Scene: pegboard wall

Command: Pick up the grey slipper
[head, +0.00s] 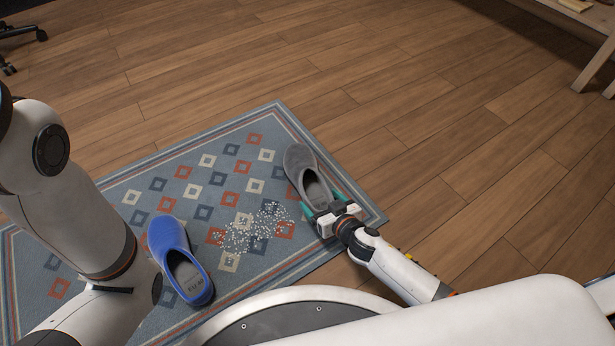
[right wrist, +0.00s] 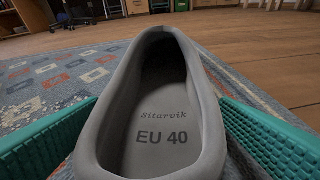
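The grey slipper (head: 300,165) lies on the right end of the patterned rug, its toe pointing away from me. My right gripper (head: 322,204) is at its heel end, with one green finger on each side. In the right wrist view the slipper (right wrist: 150,150) fills the middle, its opening facing the camera and "EU 40" printed on the insole. The green fingers stand wide on both sides of it, with gaps showing between them and the slipper walls. My left arm is at the left of the head view; its gripper does not show.
A blue slipper (head: 172,245) lies on the rug (head: 130,172) to the left. Small white bits (head: 255,228) are scattered between the slippers. A wooden table or bench (head: 590,45) stands at the top right. The wood floor (head: 440,120) beyond the rug is clear.

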